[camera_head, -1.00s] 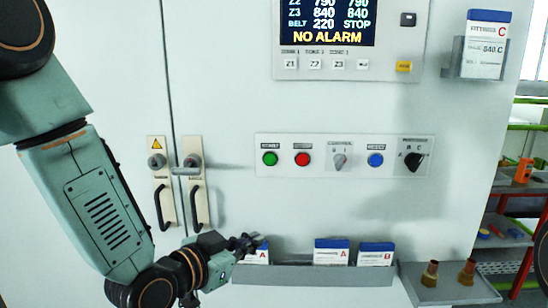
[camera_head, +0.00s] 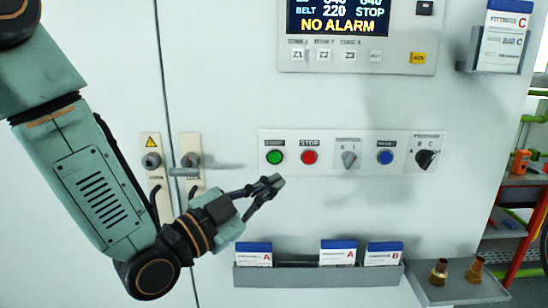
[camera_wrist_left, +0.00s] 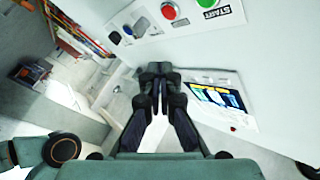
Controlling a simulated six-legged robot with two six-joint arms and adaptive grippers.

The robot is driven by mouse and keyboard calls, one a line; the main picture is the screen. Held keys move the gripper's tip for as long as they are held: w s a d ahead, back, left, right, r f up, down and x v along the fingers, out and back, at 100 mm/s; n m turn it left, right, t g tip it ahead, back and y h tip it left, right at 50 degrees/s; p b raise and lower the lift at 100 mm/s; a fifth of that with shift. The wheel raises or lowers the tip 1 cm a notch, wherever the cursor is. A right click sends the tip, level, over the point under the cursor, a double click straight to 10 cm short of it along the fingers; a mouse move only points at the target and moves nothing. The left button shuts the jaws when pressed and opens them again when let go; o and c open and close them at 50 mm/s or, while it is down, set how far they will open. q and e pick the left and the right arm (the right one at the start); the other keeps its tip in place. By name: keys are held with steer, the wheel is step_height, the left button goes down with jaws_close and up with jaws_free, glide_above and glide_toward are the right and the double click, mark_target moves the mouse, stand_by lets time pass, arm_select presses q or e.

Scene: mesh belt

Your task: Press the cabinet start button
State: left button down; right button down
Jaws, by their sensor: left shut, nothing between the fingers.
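The green start button (camera_head: 275,157) sits at the left end of the white button strip on the cabinet (camera_head: 215,60), with a label above it. It also shows at the top of the left wrist view (camera_wrist_left: 207,3). The red stop button (camera_head: 309,157) is just right of it; the left wrist view shows it too (camera_wrist_left: 169,11). My left gripper (camera_head: 277,181) is shut and empty, its fingertips just below the green button in the head view and apart from the strip in the wrist view. My right gripper is not in view.
Right of the red button are a grey selector (camera_head: 348,159), a blue button (camera_head: 385,157) and a black rotary knob (camera_head: 425,158). A grey card rack (camera_head: 317,276) is below. Door handles (camera_head: 189,162) are at left. A display (camera_head: 338,17) is above.

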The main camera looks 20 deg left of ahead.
mark_target(275, 157)
arm_select(q)
steer(key=w+a, duration=0.2)
steer(key=w, duration=0.7)
steer(key=shift+a, duration=0.35)
steer(key=shift+s+d, duration=0.1)
steer(key=shift+d, duration=0.1)
steer(key=shift+a+f, duration=0.15)
steer(key=shift+a, duration=0.05)
steer(key=shift+d, duration=0.15)
stand_by(0.5)
steer(key=shift+w, duration=0.2)
steer(key=shift+w, duration=0.3)
